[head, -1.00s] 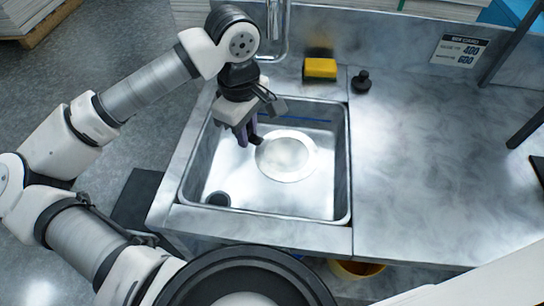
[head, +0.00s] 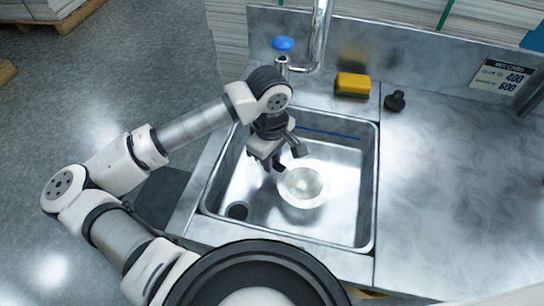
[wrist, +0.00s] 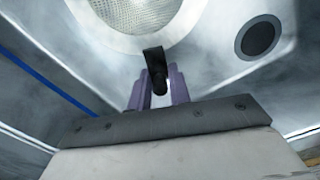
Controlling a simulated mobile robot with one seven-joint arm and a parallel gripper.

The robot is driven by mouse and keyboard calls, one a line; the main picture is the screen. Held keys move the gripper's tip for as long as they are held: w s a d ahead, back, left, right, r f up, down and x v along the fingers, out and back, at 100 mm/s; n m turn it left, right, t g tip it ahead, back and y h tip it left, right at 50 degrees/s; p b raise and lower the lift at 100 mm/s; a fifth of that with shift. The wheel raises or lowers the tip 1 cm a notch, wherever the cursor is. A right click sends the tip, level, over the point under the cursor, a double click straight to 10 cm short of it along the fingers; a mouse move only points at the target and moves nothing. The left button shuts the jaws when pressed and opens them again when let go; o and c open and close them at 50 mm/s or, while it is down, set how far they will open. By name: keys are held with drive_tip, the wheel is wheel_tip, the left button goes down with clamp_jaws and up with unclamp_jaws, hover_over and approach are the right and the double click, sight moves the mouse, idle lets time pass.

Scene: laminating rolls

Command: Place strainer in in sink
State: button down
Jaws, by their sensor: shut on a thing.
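The strainer (head: 316,188) is a round, shallow mesh bowl with a pale rim and a short black handle. It is inside the walls of the metal sink (head: 367,190), near the middle. My gripper (head: 279,165) is over the sink, to the upper left of the bowl, and is shut on the handle. In the wrist view the purple fingers (wrist: 160,88) stand on both sides of the black handle, with the strainer's mesh (wrist: 128,18) beyond. I cannot tell whether the strainer touches the sink floor.
A dark drain (head: 237,211) is at the sink's lower left; it also shows in the wrist view (wrist: 258,38). A faucet (head: 318,45), a yellow sponge (head: 352,84) and a black stopper-like object (head: 395,101) stand behind the sink. The counter (head: 450,190) to the right is clear.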

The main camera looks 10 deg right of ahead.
drive_tip(key=shift+f, duration=0.15)
drive_tip(key=c, duration=1.3)
unclamp_jaws()
wheel_tip(320, 180, up, 12)
drive_tip(key=shift+w+r+b, duration=0.2)
drive_tip(key=shift+b, duration=0.25)
drive_tip(key=shift+a, duration=0.1)
